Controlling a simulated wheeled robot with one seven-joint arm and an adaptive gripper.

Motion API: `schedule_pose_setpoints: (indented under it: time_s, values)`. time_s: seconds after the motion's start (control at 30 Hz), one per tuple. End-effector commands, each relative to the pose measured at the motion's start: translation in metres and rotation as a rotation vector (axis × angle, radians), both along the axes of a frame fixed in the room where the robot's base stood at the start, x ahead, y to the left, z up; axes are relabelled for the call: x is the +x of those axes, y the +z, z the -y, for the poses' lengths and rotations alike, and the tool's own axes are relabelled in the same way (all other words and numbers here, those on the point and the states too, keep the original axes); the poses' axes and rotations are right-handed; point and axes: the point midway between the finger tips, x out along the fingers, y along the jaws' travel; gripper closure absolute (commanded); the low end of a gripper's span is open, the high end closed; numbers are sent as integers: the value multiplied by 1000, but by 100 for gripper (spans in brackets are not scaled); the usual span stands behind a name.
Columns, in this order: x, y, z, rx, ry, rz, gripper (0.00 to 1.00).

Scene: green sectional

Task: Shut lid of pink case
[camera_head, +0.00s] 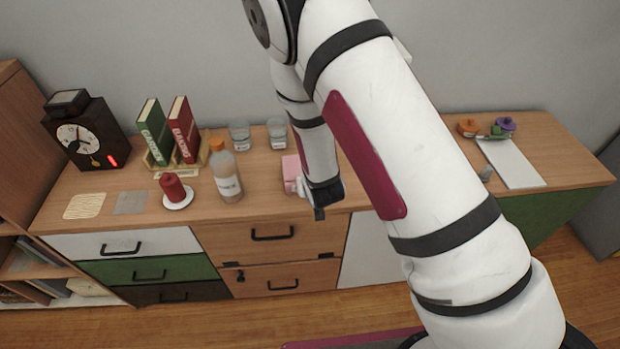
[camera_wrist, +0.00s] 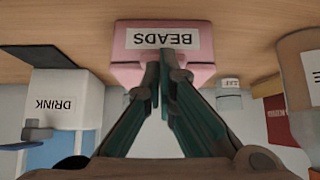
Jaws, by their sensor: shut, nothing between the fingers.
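The pink case (camera_head: 291,174) stands on the wooden cabinet top, partly hidden behind my arm in the head view. In the wrist view, which appears upside down, the pink case (camera_wrist: 190,66) shows its front with a white BEADS label. I cannot clearly tell the lid's angle. My gripper (camera_wrist: 162,72) is shut and empty, its fingertips in front of the case at the label's edge. I cannot tell whether they touch it.
A bottle (camera_head: 226,172) with an orange cap stands left of the case, with a red candle (camera_head: 173,187) farther left. Two glasses (camera_head: 240,136) and two upright books (camera_head: 184,130) stand behind. A white board (camera_head: 512,162) lies at the right. A DRINK container (camera_wrist: 62,100) shows in the wrist view.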

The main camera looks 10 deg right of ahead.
Motion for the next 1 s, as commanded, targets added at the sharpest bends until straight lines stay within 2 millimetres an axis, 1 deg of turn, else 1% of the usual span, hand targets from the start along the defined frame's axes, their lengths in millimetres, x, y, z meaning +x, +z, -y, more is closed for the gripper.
schedule_pose_setpoints:
  time_s: [0.1,0.3,0.83,1.0]
  values:
    - [1,-6,0,1,0,0,100]
    - [2,-11,-1,1,0,0,100]
    - [2,-12,0,1,0,0,100]
    - [7,-14,-1,1,0,1,100]
